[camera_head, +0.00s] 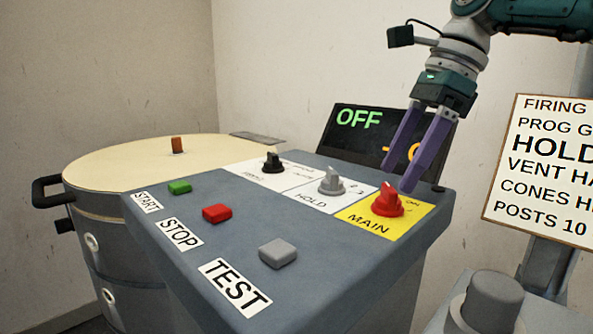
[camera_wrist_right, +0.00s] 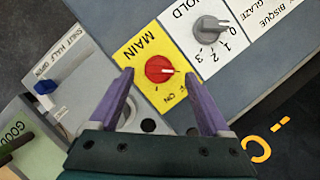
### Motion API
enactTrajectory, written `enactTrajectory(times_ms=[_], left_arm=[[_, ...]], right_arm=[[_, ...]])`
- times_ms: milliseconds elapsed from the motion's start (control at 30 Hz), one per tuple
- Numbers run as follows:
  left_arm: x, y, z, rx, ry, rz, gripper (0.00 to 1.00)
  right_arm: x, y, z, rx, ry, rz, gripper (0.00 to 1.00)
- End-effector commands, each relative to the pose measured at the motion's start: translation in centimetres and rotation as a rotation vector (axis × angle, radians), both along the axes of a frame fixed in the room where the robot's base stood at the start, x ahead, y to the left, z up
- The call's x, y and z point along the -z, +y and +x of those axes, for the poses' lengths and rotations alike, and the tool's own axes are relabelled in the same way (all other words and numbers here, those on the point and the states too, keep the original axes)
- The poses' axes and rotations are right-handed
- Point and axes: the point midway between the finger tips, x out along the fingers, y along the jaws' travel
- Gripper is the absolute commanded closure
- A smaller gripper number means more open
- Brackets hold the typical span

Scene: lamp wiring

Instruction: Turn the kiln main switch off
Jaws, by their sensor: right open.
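The kiln main switch (camera_head: 387,201) is a red knob on a yellow plate marked MAIN (camera_head: 368,224), at the right end of the control panel. In the wrist view the red knob (camera_wrist_right: 158,70) has a pale pointer mark towards the picture's right, and an ON label is printed near it. My right gripper (camera_head: 398,178) is open, pointing down just above the knob. In the wrist view its purple fingertips (camera_wrist_right: 155,72) lie either side of the knob; I cannot tell whether they touch it. My left gripper is not in view.
A grey HOLD knob (camera_head: 330,182) and a black knob (camera_head: 272,162) stand beside the main switch. Green (camera_head: 180,187), red (camera_head: 217,213) and grey (camera_head: 277,253) buttons lie nearer. A display (camera_head: 357,122) behind reads OFF in green. A sign (camera_head: 545,165) stands at right.

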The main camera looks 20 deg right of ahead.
Motion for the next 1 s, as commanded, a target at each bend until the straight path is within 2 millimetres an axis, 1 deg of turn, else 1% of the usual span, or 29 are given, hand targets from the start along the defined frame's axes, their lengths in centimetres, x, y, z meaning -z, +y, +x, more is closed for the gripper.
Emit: enactTrajectory(times_ms=[33,100,200,333,500,900,967,1000], left_arm=[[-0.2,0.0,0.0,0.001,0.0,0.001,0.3],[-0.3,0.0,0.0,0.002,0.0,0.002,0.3],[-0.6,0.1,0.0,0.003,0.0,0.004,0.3],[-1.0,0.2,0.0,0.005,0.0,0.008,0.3],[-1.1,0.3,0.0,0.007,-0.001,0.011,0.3],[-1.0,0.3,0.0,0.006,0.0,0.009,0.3],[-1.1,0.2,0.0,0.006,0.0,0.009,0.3],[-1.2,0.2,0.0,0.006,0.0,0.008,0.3]], right_arm=[[-1.3,-0.5,-0.1,0.003,-0.004,-0.001,0.19],[-2.7,-1.0,-0.3,0.002,-0.005,0.0,0.19],[-4.5,-1.7,-0.6,0.002,-0.003,0.0,0.19],[-6.2,-2.3,-0.9,0.001,-0.002,0.0,0.19],[-6.9,-2.6,-1.0,0.0,-0.001,0.0,0.19],[-6.8,-2.6,-1.0,0.0,0.0,-0.001,0.19],[-6.8,-2.5,-0.9,-0.001,-0.003,0.002,0.19],[-6.7,-2.1,-0.7,-0.004,-0.01,0.009,0.19]])
